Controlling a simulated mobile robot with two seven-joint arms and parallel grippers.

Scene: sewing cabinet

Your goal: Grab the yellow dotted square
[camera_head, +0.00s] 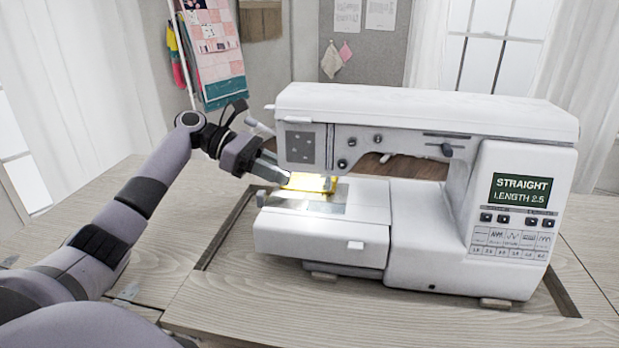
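A yellow piece (311,183) lies at the needle area of the white sewing machine (420,125), lit brightly on the machine's bed. It is small in view and partly hidden by the machine head, so its dots and full outline do not show. My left gripper (279,176) reaches in from the left, with its fingertips at the left edge of the yellow piece. I cannot tell whether the fingers are apart or closed on it. My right gripper is not in view.
The machine's free arm (320,238) juts out to the left over a wooden cabinet top (190,305) with a recessed opening around the machine. Hanging fabric (218,60) is behind my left arm. The cabinet top at the left front is clear.

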